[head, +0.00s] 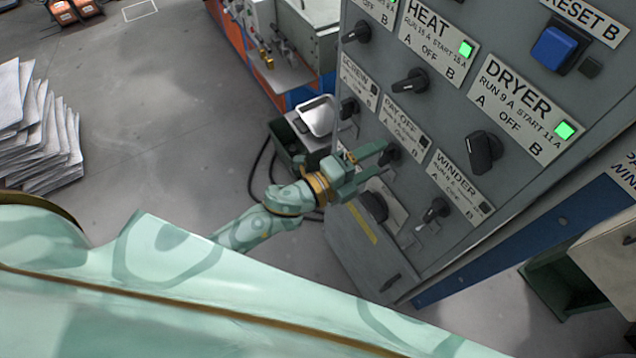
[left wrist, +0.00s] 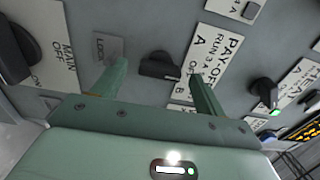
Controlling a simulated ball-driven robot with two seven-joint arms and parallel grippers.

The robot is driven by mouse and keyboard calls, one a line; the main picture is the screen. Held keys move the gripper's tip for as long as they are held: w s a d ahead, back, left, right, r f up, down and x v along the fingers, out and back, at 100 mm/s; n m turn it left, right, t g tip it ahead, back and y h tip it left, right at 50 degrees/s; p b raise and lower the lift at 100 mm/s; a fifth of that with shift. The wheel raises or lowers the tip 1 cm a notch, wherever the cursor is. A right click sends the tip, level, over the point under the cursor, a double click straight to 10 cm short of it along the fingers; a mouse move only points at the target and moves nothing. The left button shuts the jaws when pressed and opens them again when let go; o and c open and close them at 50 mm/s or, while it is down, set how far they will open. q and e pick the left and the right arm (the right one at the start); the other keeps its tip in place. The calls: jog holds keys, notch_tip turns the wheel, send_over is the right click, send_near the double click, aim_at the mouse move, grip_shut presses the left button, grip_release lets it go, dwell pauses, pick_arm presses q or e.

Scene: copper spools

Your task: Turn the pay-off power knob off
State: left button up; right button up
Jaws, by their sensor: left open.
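The pay-off knob (head: 394,154) is a dark rotary knob on the grey control panel, beside its white pay-off label (head: 405,125). In the left wrist view the knob (left wrist: 158,66) shows between my finger tips, with the label (left wrist: 213,62) to its right. My left gripper (head: 386,158) is open, with one finger on either side of the knob. I cannot tell whether either finger touches it. The knob's exact setting is hard to read, as the fingers partly cover it. The small square on its label looks dark. My right gripper is not in view.
The winder knob (head: 437,209), dryer knob (head: 484,152) and heat knob (head: 410,80) sit close around on the same panel. The heat and dryer lamps glow green. A large main knob (left wrist: 14,52) is at the left of the wrist view. Stacked white sheets (head: 38,130) stand on the floor.

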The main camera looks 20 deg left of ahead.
pick_arm(q)
jog(key=b+v, duration=0.2)
jog(key=v, duration=1.2)
jog(key=shift+a+b, duration=0.15)
jog(key=shift+b, duration=0.2)
jog(key=shift+s, duration=0.1)
